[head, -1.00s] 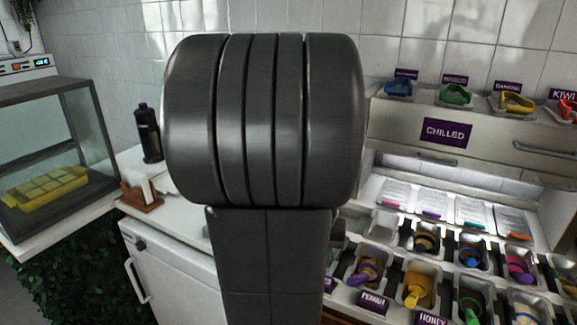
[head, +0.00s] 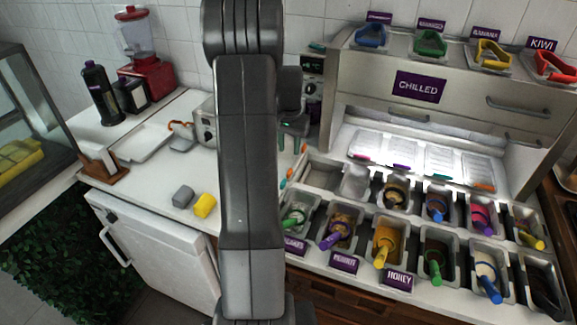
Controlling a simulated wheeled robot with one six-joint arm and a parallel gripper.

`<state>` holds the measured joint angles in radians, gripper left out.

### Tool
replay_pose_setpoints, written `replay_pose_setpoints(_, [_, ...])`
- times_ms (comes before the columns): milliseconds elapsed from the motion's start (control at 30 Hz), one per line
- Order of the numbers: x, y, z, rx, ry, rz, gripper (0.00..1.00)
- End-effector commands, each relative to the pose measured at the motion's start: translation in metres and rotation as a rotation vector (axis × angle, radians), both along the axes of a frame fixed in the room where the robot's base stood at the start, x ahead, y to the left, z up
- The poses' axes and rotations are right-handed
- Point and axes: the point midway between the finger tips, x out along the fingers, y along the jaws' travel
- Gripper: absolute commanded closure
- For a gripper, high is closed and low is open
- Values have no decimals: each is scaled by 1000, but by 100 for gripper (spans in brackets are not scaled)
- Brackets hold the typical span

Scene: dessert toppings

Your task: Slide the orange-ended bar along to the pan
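Small orange ends (head: 304,148) show just right of my arm, at the left edge of the topping counter; the rest of that piece is hidden or too small to make out. A clear panel with an orange end (head: 484,186) also lies at the right of the chilled shelf. I cannot tell which is the bar. Steel pans stand in rows; one at the back left (head: 355,182) looks empty, and which pan is meant is unclear. My gripper (head: 294,138) is partly behind my upright arm, above the counter's left end. Its fingers are not clear and I see nothing held.
Pans with coloured-handled utensils fill the counter (head: 340,262). The chilled cabinet (head: 455,105) stands behind, with coloured tongs on top. Left of my arm are a toaster-like appliance (head: 205,125), a white tray (head: 140,143), a grey block (head: 183,196) and a yellow block (head: 204,205).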

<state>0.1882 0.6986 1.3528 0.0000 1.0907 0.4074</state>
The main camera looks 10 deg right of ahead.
Motion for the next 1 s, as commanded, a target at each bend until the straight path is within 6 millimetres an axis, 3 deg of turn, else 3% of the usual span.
replay_pose_setpoints(200, [-1, 0, -48, 1, 5, 1, 67])
replay_pose_setpoints(433, [-1, 0, -82, 0, 2, 1, 67])
replay_pose_setpoints(867, [0, 0, -94, -1, -1, 1, 67])
replay_pose_setpoints(900, [0, 0, -94, -1, -1, 1, 69])
replay_pose_setpoints(1000, [0, 0, -94, -1, -1, 1, 88])
